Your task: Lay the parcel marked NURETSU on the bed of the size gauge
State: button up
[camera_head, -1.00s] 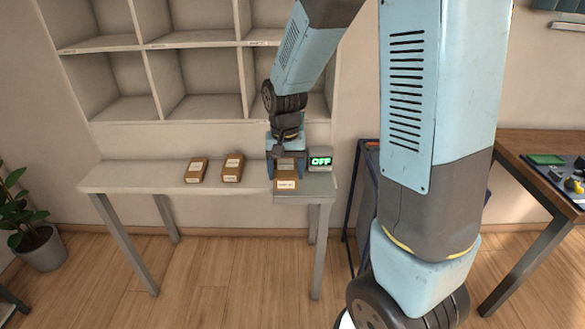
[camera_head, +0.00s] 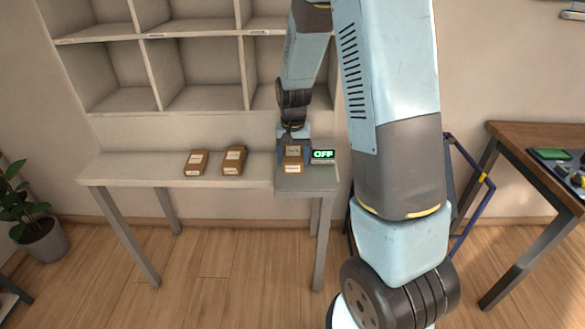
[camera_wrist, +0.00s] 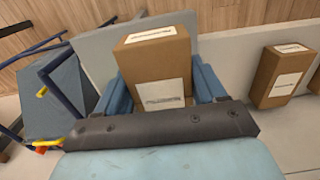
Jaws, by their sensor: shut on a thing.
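My gripper (camera_head: 293,143) is over the right end of the bench, shut on a brown parcel (camera_head: 292,166) with white labels. In the wrist view the held parcel (camera_wrist: 152,62) sits between the two blue fingers; its print is too small to read, so I cannot confirm NURETSU. The size gauge has a grey bed (camera_head: 305,184) and a display (camera_head: 323,156) reading OFF in green. The parcel is over the bed, left of the display. I cannot tell whether it touches the bed.
Two more labelled brown parcels, one left (camera_head: 196,162) and one nearer the gauge (camera_head: 234,160), lie on the bench (camera_head: 130,171). Empty shelf compartments (camera_head: 200,95) are behind. A wooden table (camera_head: 530,150) is at the right. The bench's left end is clear.

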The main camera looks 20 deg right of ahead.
aim_at(294, 176)
jog(key=shift+w+d+f, duration=0.25)
jog(key=shift+w+f, duration=0.2)
jog(key=shift+f, duration=0.15)
jog(key=shift+w+d+f, duration=0.2)
jog(key=shift+w+f, duration=0.2)
jog(key=shift+f, duration=0.2)
jog(key=shift+w+d+f, duration=0.25)
jog(key=shift+w+f, duration=0.2)
jog(key=shift+f, duration=1.55)
jog(key=shift+f, duration=0.15)
jog(key=o, duration=1)
jog(key=shift+o, duration=0.2)
